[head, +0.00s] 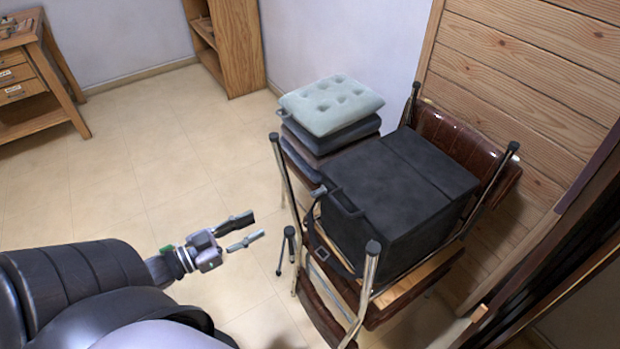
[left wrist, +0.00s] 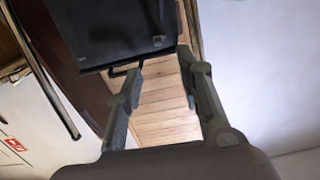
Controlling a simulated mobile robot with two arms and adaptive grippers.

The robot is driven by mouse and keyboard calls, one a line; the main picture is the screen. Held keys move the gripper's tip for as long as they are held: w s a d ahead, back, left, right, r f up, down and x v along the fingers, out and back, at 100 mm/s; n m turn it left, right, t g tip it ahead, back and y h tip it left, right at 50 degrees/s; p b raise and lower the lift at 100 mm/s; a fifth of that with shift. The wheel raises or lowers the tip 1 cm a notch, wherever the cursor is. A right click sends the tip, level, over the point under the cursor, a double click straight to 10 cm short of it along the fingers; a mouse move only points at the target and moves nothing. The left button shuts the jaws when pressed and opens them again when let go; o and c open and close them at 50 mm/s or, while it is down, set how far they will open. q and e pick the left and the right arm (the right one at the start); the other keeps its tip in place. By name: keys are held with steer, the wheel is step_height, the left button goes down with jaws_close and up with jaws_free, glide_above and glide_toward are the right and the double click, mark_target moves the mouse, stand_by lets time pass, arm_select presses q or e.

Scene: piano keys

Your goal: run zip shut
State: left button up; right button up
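A black box-shaped case (head: 405,195) rests on upturned chairs in the head view, with a seam across its top and a strap hanging at its near left side. I cannot make out a zip or its pull. My left gripper (head: 256,227) is open and empty, to the left of the case and apart from it. In the left wrist view the left gripper (left wrist: 160,62) shows two spread fingers with nothing between them. A black boxy thing (left wrist: 105,30), which looks like the case, is beyond them at upper left. My right gripper is not in view.
Chairs with metal legs (head: 368,285) stick up around the case. Cushions (head: 332,104) are stacked behind it, against the wall. A wooden panel (head: 520,90) stands at right. A wooden desk (head: 35,75) and cabinet (head: 230,45) are farther back. The tiled floor (head: 130,185) at left is clear.

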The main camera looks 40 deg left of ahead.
mark_target(311, 195)
arm_select(q)
steer(key=x, duration=0.5)
steer(key=r+x, duration=0.1)
steer(key=x, duration=0.4)
steer(key=r+x, duration=0.1)
steer(key=x, duration=0.5)
steer(key=shift+s+d, duration=0.15)
steer(key=shift+d, duration=0.2)
steer(key=shift+w+d, duration=0.2)
steer(key=shift+w, duration=0.45)
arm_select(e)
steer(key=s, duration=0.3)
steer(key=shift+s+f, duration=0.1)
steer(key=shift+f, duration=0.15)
arm_select(q)
steer(key=c, duration=0.8)
jaws_close()
